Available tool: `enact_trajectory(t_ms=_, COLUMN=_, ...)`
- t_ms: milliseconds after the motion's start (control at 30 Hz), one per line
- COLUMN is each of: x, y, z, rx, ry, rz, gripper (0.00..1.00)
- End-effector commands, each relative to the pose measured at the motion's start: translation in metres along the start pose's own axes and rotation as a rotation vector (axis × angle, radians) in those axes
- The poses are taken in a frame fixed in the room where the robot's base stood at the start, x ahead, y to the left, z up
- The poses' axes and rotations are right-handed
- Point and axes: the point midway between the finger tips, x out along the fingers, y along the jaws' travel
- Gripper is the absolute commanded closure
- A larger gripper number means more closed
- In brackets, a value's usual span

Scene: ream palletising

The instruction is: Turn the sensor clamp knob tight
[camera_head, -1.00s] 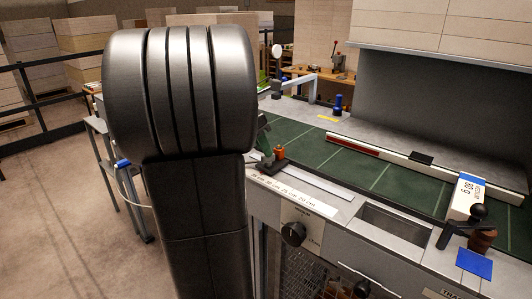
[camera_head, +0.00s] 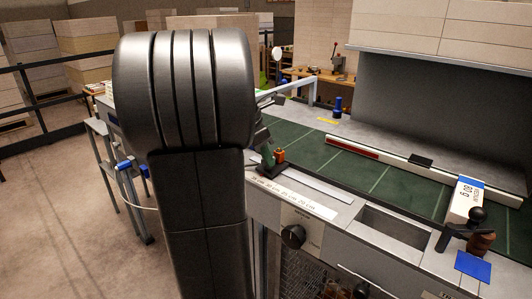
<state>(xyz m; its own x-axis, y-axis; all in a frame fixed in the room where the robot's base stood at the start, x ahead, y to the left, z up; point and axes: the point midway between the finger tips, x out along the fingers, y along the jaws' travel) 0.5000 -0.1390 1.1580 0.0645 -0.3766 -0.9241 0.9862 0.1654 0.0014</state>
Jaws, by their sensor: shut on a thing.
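My gripper's fingertips do not show. A dark grey piece (camera_head: 262,134) juts out at the link's right edge, just above the green part; I cannot tell what it is.
A black dial (camera_head: 293,237) sits on the front panel, above wire mesh. The green belt (camera_head: 365,175) carries a long rail and a white-and-blue ream pack (camera_head: 464,200). A black-handled tool and a blue pad (camera_head: 473,265) are at right. A railing and stacks stand at left.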

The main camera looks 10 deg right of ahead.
Motion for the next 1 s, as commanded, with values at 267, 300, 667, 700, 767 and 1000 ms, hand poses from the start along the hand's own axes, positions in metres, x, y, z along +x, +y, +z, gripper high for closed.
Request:
enact_trajectory(t_ms=267, x=-0.0051, y=0.0017, z=0.0022, rx=0.196, ry=0.0, rz=-0.086, gripper=1.0)
enact_trajectory(t_ms=300, x=-0.0047, y=0.0018, z=0.0021, rx=0.219, ry=0.0, rz=-0.095, gripper=1.0)
enact_trajectory(t_ms=667, x=-0.0006, y=0.0021, z=0.0006, rx=0.283, ry=-0.001, rz=-0.117, gripper=1.0)
enact_trajectory(t_ms=700, x=-0.0006, y=0.0021, z=0.0007, rx=0.282, ry=-0.001, rz=-0.117, gripper=1.0)
enact_trajectory(t_ms=767, x=-0.0007, y=0.0021, z=0.0007, rx=0.282, ry=-0.001, rz=-0.117, gripper=1.0)
enact_trajectory(t_ms=1000, x=-0.0005, y=0.002, z=0.0005, rx=0.281, ry=-0.001, rz=-0.117, gripper=0.7)
